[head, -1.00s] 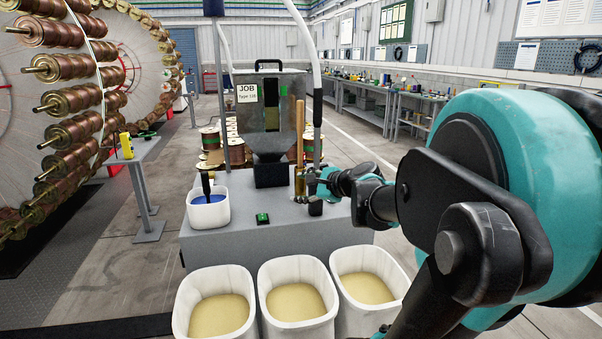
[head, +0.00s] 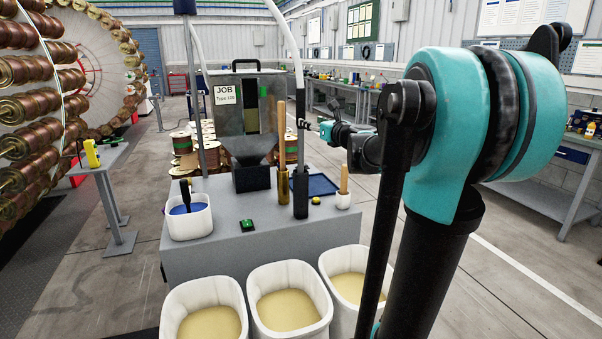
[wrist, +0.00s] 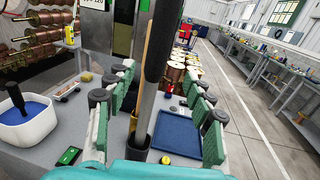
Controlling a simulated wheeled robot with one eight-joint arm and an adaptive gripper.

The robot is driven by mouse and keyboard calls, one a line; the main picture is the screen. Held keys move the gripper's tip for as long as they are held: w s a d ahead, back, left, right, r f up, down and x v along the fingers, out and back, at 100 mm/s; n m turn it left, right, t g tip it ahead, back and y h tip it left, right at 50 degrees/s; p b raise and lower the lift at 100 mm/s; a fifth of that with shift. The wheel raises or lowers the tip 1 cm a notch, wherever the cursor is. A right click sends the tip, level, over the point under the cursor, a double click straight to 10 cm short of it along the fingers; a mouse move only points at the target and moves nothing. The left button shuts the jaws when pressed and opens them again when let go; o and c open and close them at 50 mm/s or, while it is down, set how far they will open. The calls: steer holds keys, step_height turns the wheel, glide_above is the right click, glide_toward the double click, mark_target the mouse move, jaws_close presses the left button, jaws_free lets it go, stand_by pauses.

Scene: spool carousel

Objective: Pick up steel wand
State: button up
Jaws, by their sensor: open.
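The steel wand has a thin grey shaft and a black grip on top. It stands upright in a black holder (head: 300,195) on the grey bench; its shaft (head: 300,150) shows in the head view. In the wrist view the wand's shaft (wrist: 146,112) and black grip (wrist: 160,45) rise between my fingers. My gripper (wrist: 160,105) is open, with teal-padded fingers on both sides of the shaft, apart from it. In the head view my gripper (head: 312,126) is small, at the wand's upper part.
A brass holder (head: 283,185) with a wooden rod stands close left of the wand. A blue tray (head: 322,185) and a white cup (head: 343,200) with a wooden handle are right. A black hopper (head: 250,160) and a white tub (head: 188,220) are left. White bins stand in front.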

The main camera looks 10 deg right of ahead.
mark_target(301, 128)
steer(key=x, duration=0.8)
steer(key=shift+a+f, duration=0.1)
steer(key=shift+a, duration=0.2)
steer(key=shift+s, duration=0.1)
jaws_close()
